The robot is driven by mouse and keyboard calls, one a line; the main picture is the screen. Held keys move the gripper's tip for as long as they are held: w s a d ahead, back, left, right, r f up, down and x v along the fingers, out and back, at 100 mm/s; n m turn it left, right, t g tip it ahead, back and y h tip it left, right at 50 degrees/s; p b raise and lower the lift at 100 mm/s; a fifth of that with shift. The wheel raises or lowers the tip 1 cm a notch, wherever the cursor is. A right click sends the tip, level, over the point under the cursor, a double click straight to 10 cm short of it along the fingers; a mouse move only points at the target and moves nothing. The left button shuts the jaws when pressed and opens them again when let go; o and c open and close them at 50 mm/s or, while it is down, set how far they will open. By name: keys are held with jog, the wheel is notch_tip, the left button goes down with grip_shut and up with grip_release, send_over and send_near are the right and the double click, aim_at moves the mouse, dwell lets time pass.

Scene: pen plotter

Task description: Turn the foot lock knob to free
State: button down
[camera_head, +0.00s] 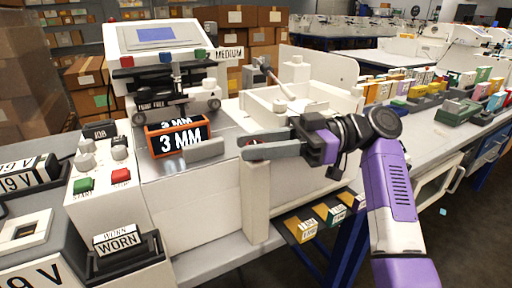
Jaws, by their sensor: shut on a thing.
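My gripper (258,144) reaches in from the right at the front of the white plotter (210,190). Its grey fingers are close together, shut on a small part at their tips, beside the top of a white upright post (256,200). The fingers hide most of that part; a little red shows at the tips. No knob is legibly marked as the foot lock, so I take the gripped part to be the foot lock knob, and its turn angle cannot be read. A small dark label (157,103) under the carriage is too blurred to read surely.
A black and orange 3 MM block (178,138) stands left of my gripper. A panel (95,190) at the left has grey knobs, a green button (84,185) and a red button (121,175). A WORN tray (118,245) is in front. Several coloured blocks line the right bench.

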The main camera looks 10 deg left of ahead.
jog(key=c, duration=1.1)
grip_release()
jog(key=v, duration=0.7)
jog(key=shift+d, duration=0.35)
jog(key=shift+w, duration=0.1)
